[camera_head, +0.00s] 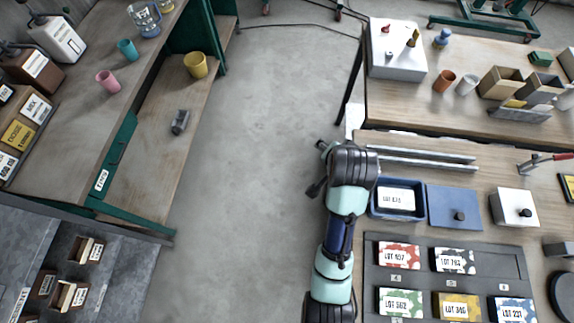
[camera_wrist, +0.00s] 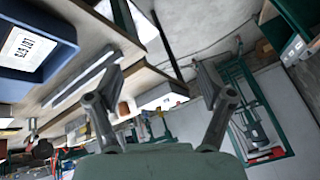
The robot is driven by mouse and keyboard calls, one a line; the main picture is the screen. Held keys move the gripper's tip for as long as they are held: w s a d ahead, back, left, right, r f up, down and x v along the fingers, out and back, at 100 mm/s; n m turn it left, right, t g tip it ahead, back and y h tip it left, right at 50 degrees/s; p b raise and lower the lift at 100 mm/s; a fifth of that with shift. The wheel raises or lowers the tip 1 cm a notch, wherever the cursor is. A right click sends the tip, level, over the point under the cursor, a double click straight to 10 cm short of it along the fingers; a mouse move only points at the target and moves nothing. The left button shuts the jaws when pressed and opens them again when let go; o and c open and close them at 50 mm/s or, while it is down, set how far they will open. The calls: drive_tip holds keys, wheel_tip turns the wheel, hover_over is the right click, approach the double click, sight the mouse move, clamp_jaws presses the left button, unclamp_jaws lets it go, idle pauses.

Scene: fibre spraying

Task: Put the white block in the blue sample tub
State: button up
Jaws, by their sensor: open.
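The blue sample tub (camera_head: 373,202) sits on the right bench, with its open top facing up. A white block (camera_head: 396,200) with a printed lot label lies inside its rim. The blue tub (camera_wrist: 42,79) and the white labelled block (camera_wrist: 25,48) also show at the upper left of the wrist view. My gripper (camera_head: 317,168) is left of the tub, off the bench edge and over the floor. In the wrist view, its two fingers (camera_wrist: 162,88) are spread apart, with nothing between them.
A flat blue lid (camera_head: 440,205) with a dark knob lies right of the tub. A white knobbed box (camera_head: 513,208) stands beyond it. Metal rails (camera_head: 420,160) lie behind the tub. A dark rack (camera_head: 375,275) of coloured labelled blocks is in front. The aisle floor is clear.

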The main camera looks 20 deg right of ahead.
drive_tip(key=s+a+r+n+t+y, duration=0.1)
drive_tip(key=a+r+n+t, duration=0.1)
drive_tip(key=a, duration=0.5)
drive_tip(key=s+a+r+n+t, duration=0.2)
drive_tip(key=a+r+n, duration=0.3)
drive_tip(key=a+r, duration=0.1)
drive_tip(key=s+a+r+n+t+y, duration=0.1)
drive_tip(key=s+a+r+n+t, duration=0.1)
drive_tip(key=a, duration=0.6)
wheel_tip(320, 180, up, 2)
drive_tip(key=shift+r+n+t+y, duration=0.15)
drive_tip(key=shift+n+t+y, duration=0.25)
drive_tip(key=shift+n, duration=0.7)
